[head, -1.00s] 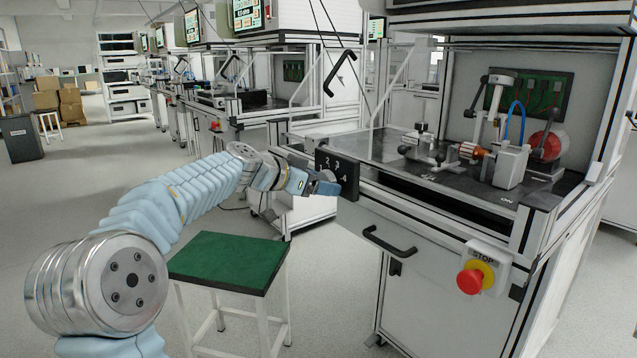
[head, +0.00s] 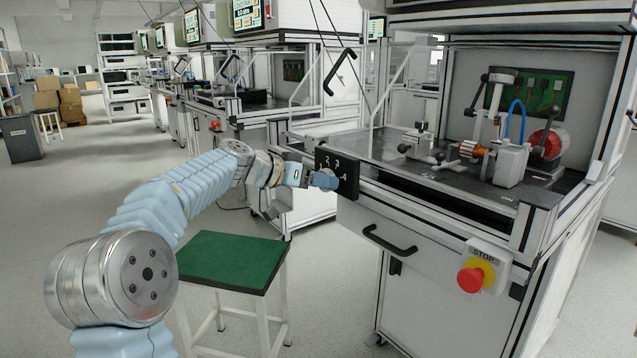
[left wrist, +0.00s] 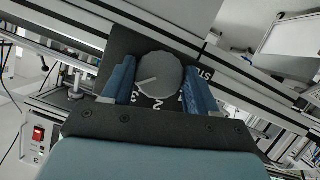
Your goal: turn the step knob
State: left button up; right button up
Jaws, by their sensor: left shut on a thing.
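The step knob (left wrist: 160,73) is a round grey knob on a black plate (head: 348,178) with white numbers, at the left front corner of the test bench. In the left wrist view its light pointer line slants to the lower left, roughly towards the 3. My left gripper (head: 322,180) is shut on the knob, with one blue finger on each side of it in the left wrist view (left wrist: 158,82). In the head view the fingers hide most of the knob. My right gripper is not in view.
A red STOP button (head: 471,280) and a black drawer handle (head: 390,242) are on the bench front. A green-topped stool (head: 228,262) stands below my left arm. The stator rig (head: 490,160) is on the bench top. Open floor lies at the left.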

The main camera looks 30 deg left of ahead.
pick_arm(q)
jog(key=n+t+h+b, duration=0.1)
jog(key=n+h, duration=0.1)
jog(key=n, duration=0.4)
jog(key=n+t+h+b, duration=0.1)
jog(key=n+h, duration=0.1)
jog(key=n, duration=0.5)
jog(key=f+n+t+h, duration=0.1)
jog(key=n+t+h, duration=0.1)
jog(key=n, duration=0.5)
jog(key=shift+a+h+b, duration=0.15)
jog(key=shift+h+b, duration=0.25)
jog(key=shift+h, duration=0.1)
jog(key=shift+n, duration=0.3)
jog(key=o, duration=1.1)
jog(key=shift+r, duration=0.1)
jog(key=shift+c, duration=0.2)
jog(key=b+v, duration=0.1)
jog(key=v, duration=1.2)
jog(key=shift+s+a, duration=0.25)
